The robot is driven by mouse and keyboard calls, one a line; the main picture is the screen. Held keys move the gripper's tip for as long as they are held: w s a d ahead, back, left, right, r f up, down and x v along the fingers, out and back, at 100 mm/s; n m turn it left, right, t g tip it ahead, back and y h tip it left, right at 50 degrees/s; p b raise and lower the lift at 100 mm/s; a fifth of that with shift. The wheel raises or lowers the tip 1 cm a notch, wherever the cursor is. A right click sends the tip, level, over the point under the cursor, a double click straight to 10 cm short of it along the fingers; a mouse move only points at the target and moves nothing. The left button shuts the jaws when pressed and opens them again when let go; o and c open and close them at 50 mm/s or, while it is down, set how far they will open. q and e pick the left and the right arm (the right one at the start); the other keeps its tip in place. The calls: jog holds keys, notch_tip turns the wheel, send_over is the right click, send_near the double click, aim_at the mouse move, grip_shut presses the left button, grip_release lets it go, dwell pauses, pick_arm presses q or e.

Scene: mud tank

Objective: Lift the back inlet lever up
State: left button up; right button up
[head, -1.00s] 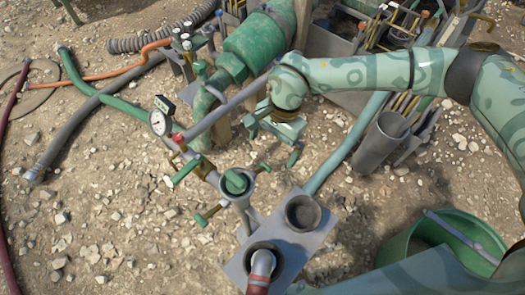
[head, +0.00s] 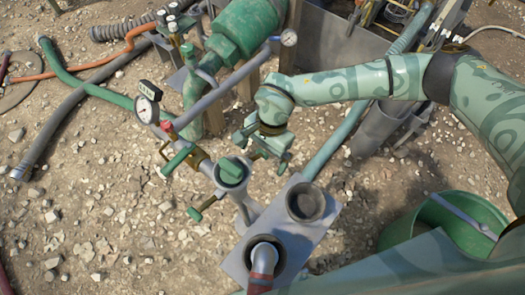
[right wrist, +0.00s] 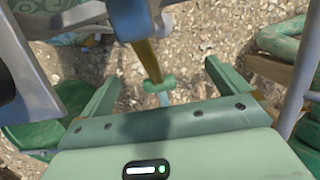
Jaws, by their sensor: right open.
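The valve manifold stands in the head view with a green cap (head: 232,171) on top. A brass valve with a green handle (head: 178,160) is on its back left, and a smaller green handle (head: 195,214) is on its front left. My right gripper (head: 266,152) is open just right of the manifold and hides part of it. In the right wrist view, a brass stem with a green crosspiece (right wrist: 160,85) lies between the open fingers, with no visible contact. I cannot tell which lever is the back inlet one. My left gripper is not in view.
A pressure gauge (head: 147,111) stands left of the manifold. A grey plate (head: 322,228) with two round sockets, one holding a pipe, is in front. A large green cylinder (head: 243,30) is behind, and a green tub (head: 450,225) is at right. Gravelly ground lies open at left.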

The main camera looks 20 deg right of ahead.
jog(key=c, duration=1.8)
jog(key=shift+c, duration=0.2)
jog(key=shift+r, duration=0.1)
pick_arm(q)
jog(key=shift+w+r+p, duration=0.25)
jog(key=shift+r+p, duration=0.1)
jog(key=shift+p, duration=0.1)
pick_arm(e)
jog(key=shift+w+d+r, duration=0.3)
jog(key=shift+d+r, duration=0.1)
jog(key=shift+r, duration=0.25)
